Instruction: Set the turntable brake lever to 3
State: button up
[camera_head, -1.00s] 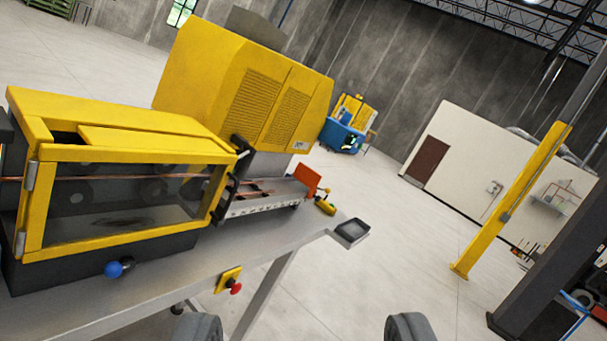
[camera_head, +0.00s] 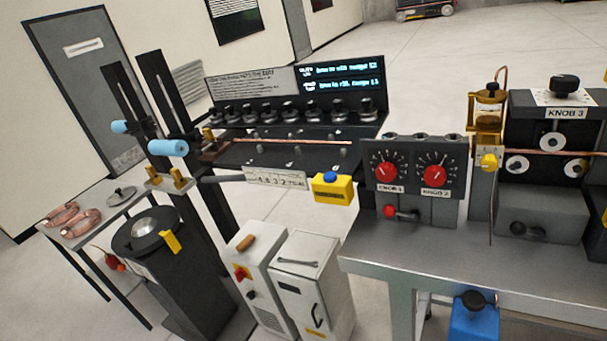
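A white plate with a row of numbers (camera_head: 275,178) hangs under a dark rail at the centre. A grey bar (camera_head: 222,179) points at its left end. I cannot tell which part is the brake lever or what it is set to. My gripper does not show in this view.
A grey bench (camera_head: 460,262) with a two-knob panel (camera_head: 413,176) fills the right. Two pale cabinets (camera_head: 312,280) stand between bench and stand. A small table (camera_head: 88,208) with copper coils (camera_head: 62,216) is at left. A blue object (camera_head: 474,318) sits below the bench.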

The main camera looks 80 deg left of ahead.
aim_at(121, 267)
jog(key=u, duration=0.8)
jog(key=i, duration=0.1)
jog(key=u, duration=2.7)
jog(key=k, duration=0.85)
jog(key=u, duration=0.25)
jog(key=i, duration=0.85)
jog(key=z, duration=0.1)
